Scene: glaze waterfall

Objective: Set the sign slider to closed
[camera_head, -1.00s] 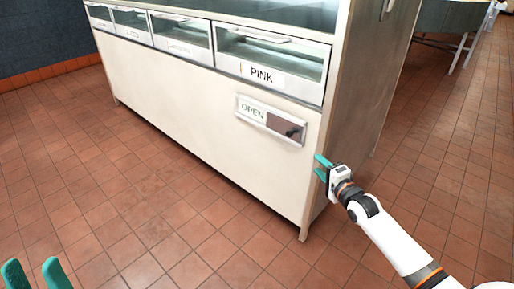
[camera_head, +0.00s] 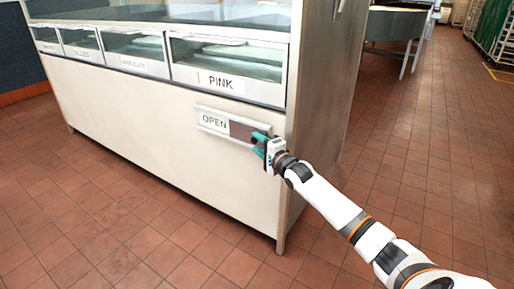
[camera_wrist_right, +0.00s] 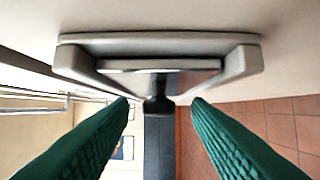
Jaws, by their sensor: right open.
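The sign (camera_head: 222,126) is a framed strip on the counter's front panel, under the PINK drawer. It reads OPEN at its left, with a brown slider panel (camera_head: 240,131) to the right. My right gripper (camera_head: 260,143) is at the sign's right end and covers it and the slider's knob in the head view. In the right wrist view the sign's frame (camera_wrist_right: 160,39) is seen edge-on, and a dark knob (camera_wrist_right: 158,105) sticks out between my two open green fingers, apart from both. My left gripper is not in view.
The white counter (camera_head: 150,130) carries a row of labelled glass-front drawers above the sign. The tiled floor (camera_head: 400,180) is free in front and to the right.

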